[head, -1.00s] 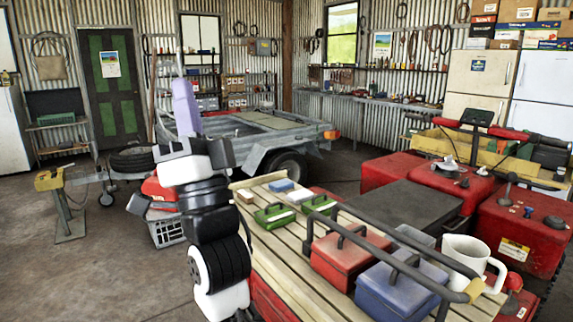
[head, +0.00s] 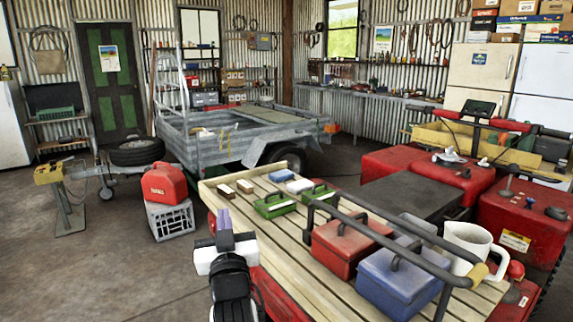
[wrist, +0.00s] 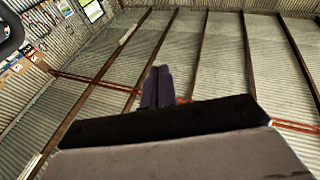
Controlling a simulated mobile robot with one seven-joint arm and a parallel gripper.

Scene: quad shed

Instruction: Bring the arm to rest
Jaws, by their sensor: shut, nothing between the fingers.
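My gripper (head: 223,219) shows at the bottom of the head view, in front of the left edge of a slatted wooden rack. It points upward, with its purple fingers together and nothing between them. My arm is folded low below it. In the wrist view the shut fingers (wrist: 157,86) stand against the corrugated roof, clear of any object.
The slatted rack (head: 290,258) carries a red box (head: 345,247), a blue box (head: 398,285), two green boxes, small blocks and a white mug (head: 468,245). A red jerrycan (head: 164,186) sits on a grey crate (head: 170,219). A trailer (head: 238,146) stands behind.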

